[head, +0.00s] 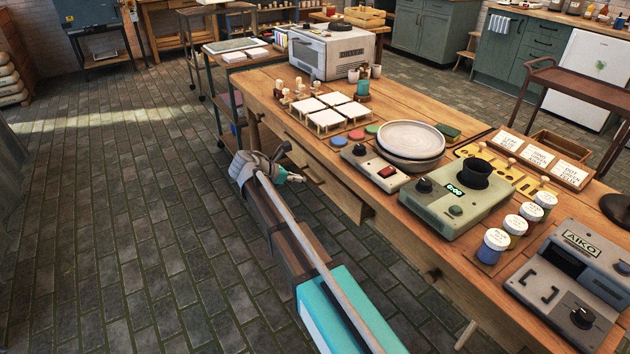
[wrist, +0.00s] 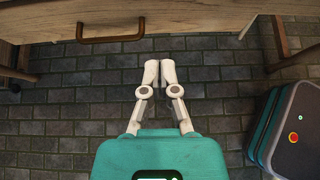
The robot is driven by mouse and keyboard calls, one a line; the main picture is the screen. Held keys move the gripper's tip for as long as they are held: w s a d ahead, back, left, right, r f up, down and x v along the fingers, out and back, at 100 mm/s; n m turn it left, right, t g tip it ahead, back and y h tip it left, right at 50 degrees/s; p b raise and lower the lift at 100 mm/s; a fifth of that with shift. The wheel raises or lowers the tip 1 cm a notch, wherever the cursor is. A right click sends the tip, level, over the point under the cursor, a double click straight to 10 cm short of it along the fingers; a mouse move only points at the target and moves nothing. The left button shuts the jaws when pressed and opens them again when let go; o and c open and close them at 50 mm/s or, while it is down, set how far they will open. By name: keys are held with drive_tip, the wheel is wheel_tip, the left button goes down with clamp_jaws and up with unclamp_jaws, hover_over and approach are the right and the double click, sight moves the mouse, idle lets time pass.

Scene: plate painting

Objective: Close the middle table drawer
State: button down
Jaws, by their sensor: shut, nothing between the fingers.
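The wooden table (head: 400,200) has a drawer front (head: 345,198) along its near side, with a bar handle. Its right end appears to stand out from the table side, but how far it is pulled out is hard to tell. In the wrist view a wooden front (wrist: 200,22) crosses the top, with a brown handle (wrist: 110,39) left of centre. My gripper (head: 294,178) is beside the drawer front in the head view. In the wrist view my gripper (wrist: 160,66) is shut and empty, its fingertips a little below the front and right of the handle.
The tabletop holds a stack of plates (head: 411,140), a green scale-like device (head: 455,205), several paint jars (head: 493,246) and a grey AIKO machine (head: 575,265). A table leg (wrist: 281,42) shows at the wrist view's right. The tiled floor (head: 120,220) at left is clear.

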sight(320, 169)
drive_tip(key=w+a+f+t+h+b, duration=0.3)
drive_tip(key=a+f+h+b, duration=0.2)
drive_tip(key=b, duration=0.9)
drive_tip(key=shift+a+f+t+h, duration=0.2)
drive_tip(key=shift+a+t+h, duration=0.1)
drive_tip(key=shift+h, duration=0.2)
drive_tip(key=shift+w, duration=0.1)
drive_tip(key=x, duration=1.4)
drive_tip(key=shift+w, duration=0.15)
